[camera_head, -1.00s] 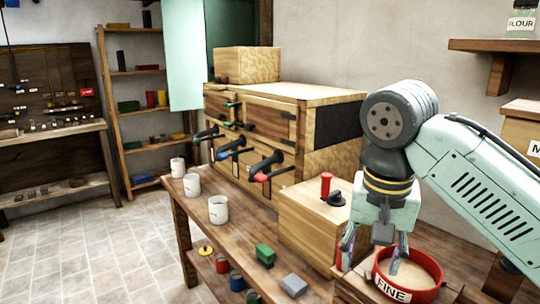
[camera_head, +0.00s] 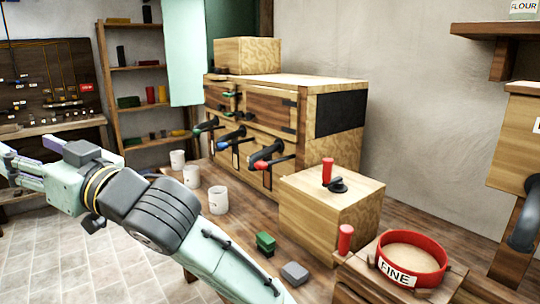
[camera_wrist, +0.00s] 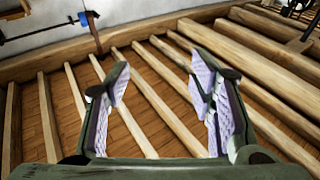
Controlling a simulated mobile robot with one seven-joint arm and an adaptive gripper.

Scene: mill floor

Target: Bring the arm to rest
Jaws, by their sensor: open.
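My gripper (camera_head: 22,168) is at the far left of the head view, held out in the air over the floor side of the bench. In the wrist view my gripper (camera_wrist: 160,100) has its two pale-padded fingers spread apart with nothing between them. Behind the fingers in that view are wooden beams (camera_wrist: 140,90) over brown boards. My arm stretches from the lower middle of the head view up to the left, in front of part of the workbench. No object touches the fingers.
The bench holds a red sieve (camera_head: 440,262) marked FINE, a wooden box (camera_head: 330,215) with a red handle, a large wooden cabinet (camera_head: 335,160) with spouts, and white cups (camera_head: 218,200). Shelves (camera_head: 150,80) stand at the back left. Tiled floor (camera_head: 60,260) is open at lower left.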

